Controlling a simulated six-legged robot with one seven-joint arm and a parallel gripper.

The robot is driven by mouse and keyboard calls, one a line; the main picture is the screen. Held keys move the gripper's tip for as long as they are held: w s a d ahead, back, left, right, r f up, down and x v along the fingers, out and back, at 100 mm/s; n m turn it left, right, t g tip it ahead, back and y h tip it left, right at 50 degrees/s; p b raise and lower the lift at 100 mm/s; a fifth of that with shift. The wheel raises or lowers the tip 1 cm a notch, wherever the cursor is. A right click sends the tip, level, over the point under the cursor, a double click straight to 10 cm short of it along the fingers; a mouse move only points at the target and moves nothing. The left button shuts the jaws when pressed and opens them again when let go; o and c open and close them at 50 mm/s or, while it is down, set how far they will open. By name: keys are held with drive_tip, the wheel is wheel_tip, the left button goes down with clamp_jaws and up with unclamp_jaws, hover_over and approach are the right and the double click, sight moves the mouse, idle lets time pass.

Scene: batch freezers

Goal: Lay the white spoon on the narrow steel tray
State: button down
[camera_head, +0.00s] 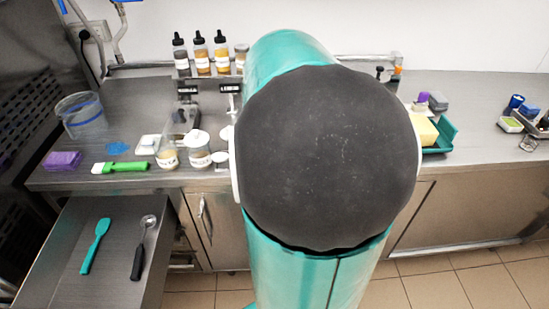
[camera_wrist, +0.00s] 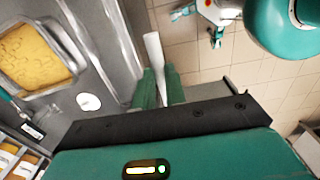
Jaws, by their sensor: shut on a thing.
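A long white object, which looks like the white spoon (camera_wrist: 153,49), stands up between the green fingers of my gripper (camera_wrist: 159,88) in the wrist view. The fingers are shut on it, and its far end sticks out past them. Beyond it lie the grey steel counter edge on the left and the tiled floor on the right. In the head view my arm covers the middle, so the gripper and spoon are hidden there. I cannot tell any surface for certain as the narrow steel tray.
A steel pan (camera_wrist: 80,62) of yellow contents and a white round thing (camera_wrist: 88,102) lie left of the spoon. In the head view, a teal spatula (camera_head: 95,245) and a black-handled scoop (camera_head: 142,247) lie on a lower steel surface (camera_head: 65,285). Jars (camera_head: 199,155) crowd the counter.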

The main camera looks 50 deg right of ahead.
drive_tip(key=w+d+f, duration=0.2)
drive_tip(key=d+f, duration=0.1)
drive_tip(key=w+d+f, duration=0.2)
drive_tip(key=d+f, duration=0.1)
drive_tip(key=d, duration=0.1)
drive_tip(key=w+d+f, duration=0.2)
drive_tip(key=d+f, duration=0.1)
drive_tip(key=d, duration=0.1)
drive_tip(key=shift+d, duration=0.2)
drive_tip(key=f, duration=0.3)
drive_tip(key=shift+d, duration=0.25)
drive_tip(key=shift+f, duration=0.35)
drive_tip(key=shift+f, duration=0.1)
drive_tip(key=c, duration=1.5)
unclamp_jaws()
drive_tip(key=shift+o, duration=0.2)
wheel_tip(320, 180, up, 12)
drive_tip(key=shift+a, duration=0.15)
